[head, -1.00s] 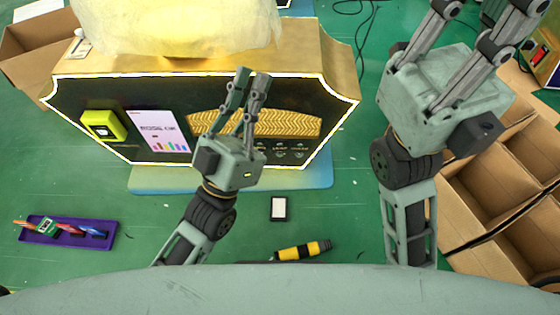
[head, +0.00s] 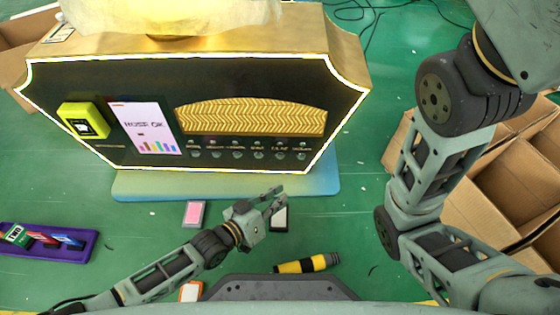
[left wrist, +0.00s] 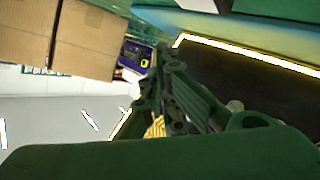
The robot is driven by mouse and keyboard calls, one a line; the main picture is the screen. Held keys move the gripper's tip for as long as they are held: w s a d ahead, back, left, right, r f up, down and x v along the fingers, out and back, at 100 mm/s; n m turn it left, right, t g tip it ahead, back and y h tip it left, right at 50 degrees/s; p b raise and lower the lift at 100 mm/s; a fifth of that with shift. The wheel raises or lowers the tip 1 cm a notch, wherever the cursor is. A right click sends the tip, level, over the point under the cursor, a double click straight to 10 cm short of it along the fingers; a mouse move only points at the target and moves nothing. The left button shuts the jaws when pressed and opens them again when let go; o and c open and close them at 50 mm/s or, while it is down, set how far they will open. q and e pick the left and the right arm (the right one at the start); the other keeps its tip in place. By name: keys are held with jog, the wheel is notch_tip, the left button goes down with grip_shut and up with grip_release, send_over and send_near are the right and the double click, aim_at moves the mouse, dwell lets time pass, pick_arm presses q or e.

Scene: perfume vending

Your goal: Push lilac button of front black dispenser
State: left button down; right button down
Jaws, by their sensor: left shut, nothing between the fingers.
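The black dispenser (head: 140,85) with gold top and glowing white edge stands ahead in the head view. A row of small round buttons (head: 237,154) with tiny labels runs along its lower right front. The button under a label that looks like lilac (head: 280,155) is second from the right, too small to be sure. My left gripper (head: 278,196) is shut and empty, low in front of the dispenser, apart from the buttons. In the left wrist view its fingers (left wrist: 172,75) show beside the dark panel (left wrist: 270,75). My right gripper is out of frame; only its arm shows.
A yellow-green card unit (head: 83,120) and a lit screen (head: 147,128) are on the dispenser's front. A pink-faced card (head: 194,213), a yellow-black cylinder (head: 306,263) and a purple tray (head: 75,255) lie on the green floor. Cardboard boxes (head: 490,200) stand at right.

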aim_at(280, 156)
pick_arm(q)
jog(key=shift+a+f, duration=0.2)
jog(key=shift+f, duration=0.3)
jog(key=w+b, duration=0.5)
jog(key=w, duration=0.2)
jog(key=shift+w+d+f, duration=0.1)
jog(key=shift+w+d, duration=0.05)
jog(key=shift+w+b, duration=0.45)
jog(key=shift+w, duration=0.25)
jog(key=shift+r, duration=0.2)
jog(key=shift+w, duration=0.15)
dwell(0.4)
jog(key=shift+w, duration=0.25)
